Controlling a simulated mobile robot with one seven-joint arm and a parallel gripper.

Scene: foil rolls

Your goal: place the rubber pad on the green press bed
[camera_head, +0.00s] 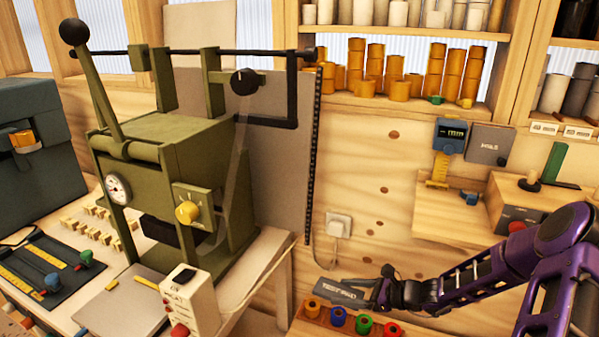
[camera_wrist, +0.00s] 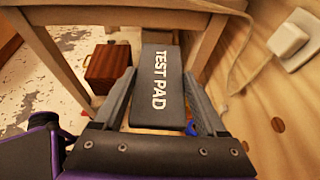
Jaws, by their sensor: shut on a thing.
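The rubber pad (camera_head: 343,291) is a flat dark grey slab, lettered TEST PAD in the wrist view (camera_wrist: 157,90). My gripper (camera_head: 378,291) is shut on it, with one finger along each long side in the wrist view (camera_wrist: 160,78). The pad is held to the right of the press table, near the plywood wall. The olive green press (camera_head: 180,165) stands on the table at the left with a lever, a gauge and a yellow knob. I cannot clearly make out its bed; a dark opening shows low in its front.
A small white control box (camera_head: 190,302) stands at the table's front right corner. A rack with coloured spools (camera_head: 350,322) lies below the pad. A wall socket (camera_head: 339,226) and cord are behind. A brown case (camera_wrist: 108,64) sits under the table.

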